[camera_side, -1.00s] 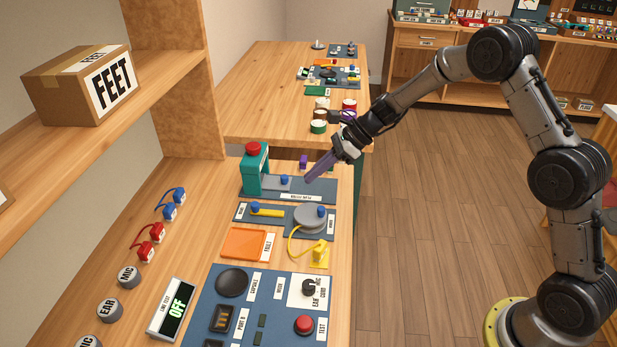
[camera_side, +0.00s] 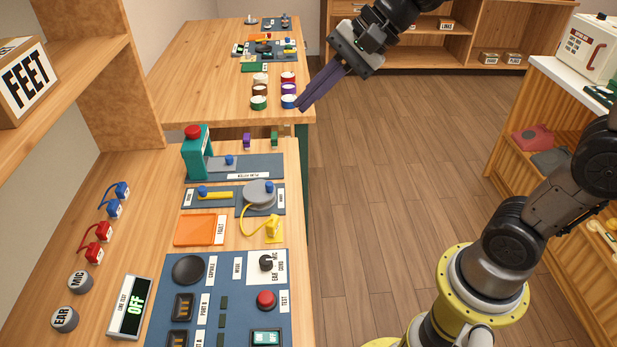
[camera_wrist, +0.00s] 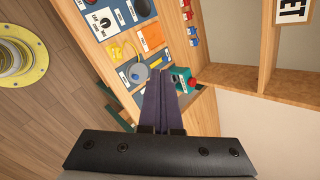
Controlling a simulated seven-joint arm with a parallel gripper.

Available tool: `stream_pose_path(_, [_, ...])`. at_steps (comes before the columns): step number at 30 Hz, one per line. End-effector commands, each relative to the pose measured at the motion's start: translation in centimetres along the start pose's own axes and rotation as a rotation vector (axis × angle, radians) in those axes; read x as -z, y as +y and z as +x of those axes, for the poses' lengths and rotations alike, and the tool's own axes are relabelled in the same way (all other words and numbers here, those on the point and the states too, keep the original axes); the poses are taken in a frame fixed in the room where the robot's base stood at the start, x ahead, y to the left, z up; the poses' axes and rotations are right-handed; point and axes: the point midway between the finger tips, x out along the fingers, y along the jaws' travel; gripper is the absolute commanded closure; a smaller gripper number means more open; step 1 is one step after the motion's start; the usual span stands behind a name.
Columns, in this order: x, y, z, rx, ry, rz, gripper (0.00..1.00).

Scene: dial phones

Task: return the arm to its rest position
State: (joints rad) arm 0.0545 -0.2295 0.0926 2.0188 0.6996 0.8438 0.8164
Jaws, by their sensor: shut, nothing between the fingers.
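My gripper (camera_side: 302,107) is shut, its long purple fingers together with nothing between them. In the side view it is raised beside the right edge of the wooden workbench (camera_side: 270,150), in front of the floor and close to the far table's near right corner in the picture. In the wrist view my gripper (camera_wrist: 166,82) points at the bench, and its fingers overlap the area beside the teal press (camera_wrist: 184,76). The press stands upright on the bench in the side view (camera_side: 196,155).
The bench holds a blue test panel (camera_side: 235,300), an orange tray (camera_side: 199,230), a grey disc with a yellow cord (camera_side: 258,192) and a display reading OFF (camera_side: 130,307). A far table (camera_side: 190,80) carries several small pots. A shelf box (camera_side: 25,85) reads FEET. Open floor (camera_side: 370,200) lies right of the bench.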

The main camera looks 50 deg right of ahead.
Motion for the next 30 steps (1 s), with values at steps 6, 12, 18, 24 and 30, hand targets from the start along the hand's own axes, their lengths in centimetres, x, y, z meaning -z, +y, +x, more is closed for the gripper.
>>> stream_pose_path(6, [-2.0, 8.0, -5.3, -0.06, 0.14, -0.474, 1.0])
stream_pose_path(12, [-1.0, 15.1, -7.6, -0.193, 0.255, -0.882, 1.0])
stream_pose_path(18, [1.4, 20.0, -7.8, -0.4, 0.273, -1.204, 1.0])
stream_pose_path(24, [1.9, 20.4, -8.0, -0.452, 0.259, -1.328, 1.0])
stream_pose_path(30, [1.9, 20.3, -8.0, -0.452, 0.257, -1.334, 1.0])
